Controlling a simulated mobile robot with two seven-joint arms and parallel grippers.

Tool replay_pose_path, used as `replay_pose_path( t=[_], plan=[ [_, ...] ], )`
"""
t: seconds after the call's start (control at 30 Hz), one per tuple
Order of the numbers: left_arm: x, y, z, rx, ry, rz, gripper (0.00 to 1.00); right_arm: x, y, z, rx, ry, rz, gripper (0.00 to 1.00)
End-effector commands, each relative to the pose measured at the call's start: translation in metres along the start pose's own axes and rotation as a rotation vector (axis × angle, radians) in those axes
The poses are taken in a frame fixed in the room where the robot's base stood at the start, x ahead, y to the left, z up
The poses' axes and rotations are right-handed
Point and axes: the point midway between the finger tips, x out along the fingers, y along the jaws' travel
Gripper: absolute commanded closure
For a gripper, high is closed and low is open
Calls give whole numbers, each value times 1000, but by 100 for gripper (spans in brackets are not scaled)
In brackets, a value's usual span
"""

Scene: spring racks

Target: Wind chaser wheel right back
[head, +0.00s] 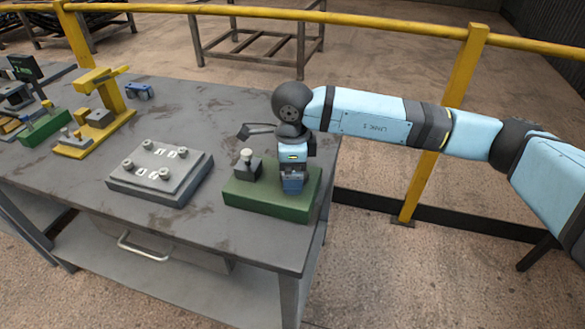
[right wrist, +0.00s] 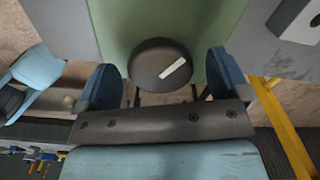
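A dark round wheel (right wrist: 160,65) with a white stripe on its face stands over a green surface in the right wrist view. My right gripper (right wrist: 165,75) is open, its two blue fingers on either side of the wheel with a small gap at each side. In the head view my right gripper (head: 292,185) points down over the green base (head: 245,196) near the table's right end. The gripper hides the wheel there. A grey block with a pale knob (head: 247,165) stands on the same base, left of the gripper. My left gripper is not seen.
A grey plate with several knobs and white labels (head: 160,186) lies left of the green base. A yellow fixture (head: 110,105), a small blue item (head: 138,91) and another green fixture (head: 45,126) stand farther left. A yellow railing (head: 350,20) runs behind the table.

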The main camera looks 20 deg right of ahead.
Motion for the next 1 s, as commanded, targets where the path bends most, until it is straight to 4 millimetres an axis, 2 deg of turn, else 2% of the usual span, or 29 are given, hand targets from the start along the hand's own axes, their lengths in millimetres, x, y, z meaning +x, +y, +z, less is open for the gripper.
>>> replay_pose_path(
  t=[0.2, 0.33, 0.8, 1.0],
  plan=[
    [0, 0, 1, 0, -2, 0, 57, -1, 0, 0, 0, 1, 1, 6],
    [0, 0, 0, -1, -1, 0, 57, -14, 0, 0, -1, 0, 0, 6],
    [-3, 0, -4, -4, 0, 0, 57, -113, 0, 0, -1, 0, -2, 6],
    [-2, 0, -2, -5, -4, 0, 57, -134, 0, 0, 0, 1, 0, 6]
  ],
)
